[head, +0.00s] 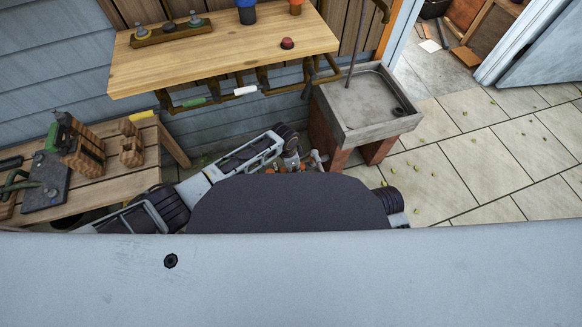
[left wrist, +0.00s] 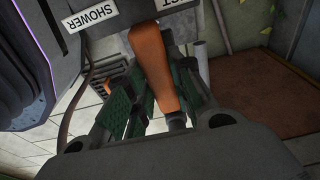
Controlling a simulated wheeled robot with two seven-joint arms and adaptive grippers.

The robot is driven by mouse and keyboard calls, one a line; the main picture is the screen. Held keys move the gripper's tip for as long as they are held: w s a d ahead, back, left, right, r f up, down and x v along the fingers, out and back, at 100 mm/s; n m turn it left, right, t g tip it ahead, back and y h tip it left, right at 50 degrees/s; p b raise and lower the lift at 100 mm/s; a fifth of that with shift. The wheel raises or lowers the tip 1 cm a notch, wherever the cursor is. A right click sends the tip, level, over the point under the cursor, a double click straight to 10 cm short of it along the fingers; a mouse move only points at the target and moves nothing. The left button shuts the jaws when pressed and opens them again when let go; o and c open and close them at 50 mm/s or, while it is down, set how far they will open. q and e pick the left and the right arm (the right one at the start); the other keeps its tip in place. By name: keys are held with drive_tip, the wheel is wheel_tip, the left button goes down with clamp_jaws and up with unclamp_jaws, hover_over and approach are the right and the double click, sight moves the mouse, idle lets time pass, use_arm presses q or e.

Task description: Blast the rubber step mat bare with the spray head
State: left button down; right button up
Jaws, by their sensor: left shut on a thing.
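My left gripper (head: 308,161) reaches out beyond my body in the head view, low in front of the wall. In the left wrist view its dark green fingers close around the spray head (left wrist: 153,65), which has an orange handle and a grey body with a white SHOWER label. Only small orange parts show near the gripper in the head view. A brown, flat patch (left wrist: 250,82) lies on the floor at the right of the left wrist view; I cannot tell whether it is the rubber step mat. No spray is visible. My right gripper is out of view.
A grey basin (head: 365,103) on brick legs stands right of my left gripper. A slatted bench (head: 92,170) with tools is at left. Leaf-strewn tiles (head: 480,150) are open at right.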

use_arm(q)
drive_tip(key=shift+w+d, duration=0.2)
drive_tip(key=shift+d, duration=0.3)
drive_tip(key=shift+w+d, duration=0.15)
drive_tip(key=shift+d, duration=0.65)
idle(0.6)
